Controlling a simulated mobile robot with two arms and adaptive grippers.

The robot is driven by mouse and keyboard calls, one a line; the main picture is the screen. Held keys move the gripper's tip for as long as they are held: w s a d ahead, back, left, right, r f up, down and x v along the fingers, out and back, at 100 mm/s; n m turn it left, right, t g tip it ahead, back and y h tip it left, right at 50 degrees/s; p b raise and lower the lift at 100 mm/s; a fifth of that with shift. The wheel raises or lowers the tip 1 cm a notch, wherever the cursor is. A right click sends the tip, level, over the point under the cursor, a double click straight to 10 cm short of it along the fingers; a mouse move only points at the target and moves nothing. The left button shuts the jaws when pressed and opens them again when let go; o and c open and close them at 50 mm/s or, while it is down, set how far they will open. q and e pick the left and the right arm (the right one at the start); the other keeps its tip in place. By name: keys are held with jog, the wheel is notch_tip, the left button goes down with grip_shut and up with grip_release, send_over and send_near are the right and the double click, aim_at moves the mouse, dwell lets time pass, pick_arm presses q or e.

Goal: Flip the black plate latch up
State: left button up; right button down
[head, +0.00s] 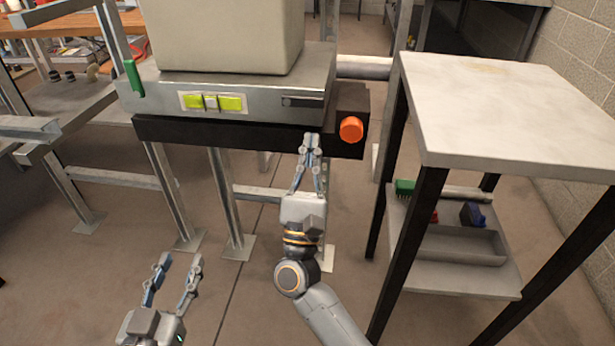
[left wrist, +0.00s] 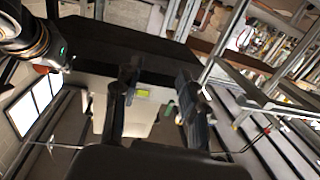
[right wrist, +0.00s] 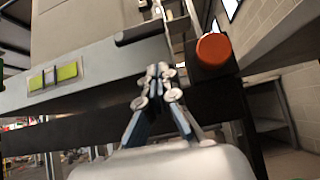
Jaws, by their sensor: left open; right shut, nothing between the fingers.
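The black plate latch (head: 302,101) lies flat against the right part of the metal fixture's front. It also shows in the right wrist view (right wrist: 139,33) as a dark bar above my fingertips. My right gripper (head: 312,137) is shut and empty, just below the latch, in front of the black beam; its closed tips (right wrist: 160,70) show in the right wrist view. I cannot tell whether they touch the fixture. My left gripper (head: 177,260) is open and empty, low over the floor at the left; its spread fingers (left wrist: 160,78) show in the left wrist view.
An orange knob (head: 351,130) sticks out right of my right gripper. Yellow-green buttons (head: 213,102) and a green handle (head: 134,78) are on the fixture's left. A pale box (head: 225,35) stands on it. A white-topped table (head: 510,105) stands at the right.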

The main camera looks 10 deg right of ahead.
aim_at(303, 101)
pick_arm(q)
jog(key=shift+s+a+f+g, duration=0.2)
jog(key=shift+f+g, duration=0.25)
jog(key=shift+f, duration=0.3)
jog(key=shift+s+a+f+g, duration=0.15)
jog(key=shift+f+g, duration=0.3)
jog(key=shift+f, duration=0.25)
pick_arm(e)
jog(key=shift+r, duration=2)
pick_arm(q)
jog(key=shift+p, duration=0.3)
